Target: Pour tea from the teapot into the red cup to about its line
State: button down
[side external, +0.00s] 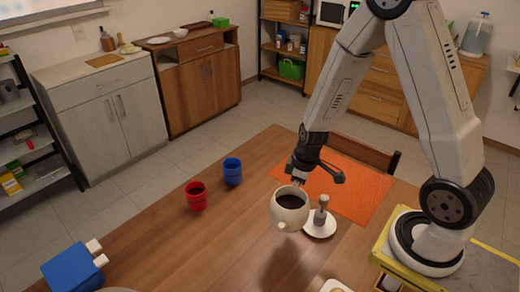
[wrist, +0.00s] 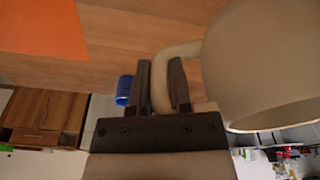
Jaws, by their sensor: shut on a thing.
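The cream teapot (side external: 289,208) hangs above the table, with dark tea showing at its open top. My gripper (side external: 299,180) is shut on its handle. In the wrist view my gripper's two fingers (wrist: 162,88) close around the teapot handle (wrist: 178,50), and the teapot body (wrist: 265,65) fills the right side. The red cup (side external: 196,196) stands upright on the table to the left of the teapot, well apart from it. The red cup's inside looks dark; its line and level cannot be made out. The red cup does not show in the wrist view.
A blue cup (side external: 232,171) stands beside the red cup; a blue cup shows in the wrist view (wrist: 124,89). A white saucer (side external: 320,229) with a grey upright object (side external: 321,212) is right of the teapot. An orange mat (side external: 350,190) lies behind. A blue box (side external: 72,271) is front left.

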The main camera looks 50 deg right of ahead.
jog(key=shift+w, duration=0.2)
jog(key=w+d+f+m, duration=0.1)
jog(key=w+d, duration=0.3)
jog(key=w, duration=0.6)
jog(key=w+d+f+m, duration=0.1)
jog(key=w+d, duration=0.3)
jog(key=w, duration=0.7)
jog(key=w+d+f, duration=0.1)
jog(key=w+d, duration=0.4)
jog(key=w, duration=0.5)
jog(key=shift+w+f+m, duration=0.2)
jog(key=shift+w+m, duration=0.1)
jog(key=shift+m, duration=0.1)
dwell(0.5)
jog(key=shift+s+a+r+t+h, duration=0.1)
jog(key=shift+a+r+h, duration=0.3)
jog(key=shift+r+h, duration=0.3)
jog(key=shift+a+r+t+h, duration=0.1)
jog(key=shift+a+r+h, duration=0.35)
jog(key=shift+r+h, duration=0.15)
jog(key=shift+s+a+r+t+h, duration=0.1)
jog(key=shift+a+r+h, duration=0.3)
jog(key=shift+r+h, duration=0.3)
jog(key=shift+a+r, duration=0.3)
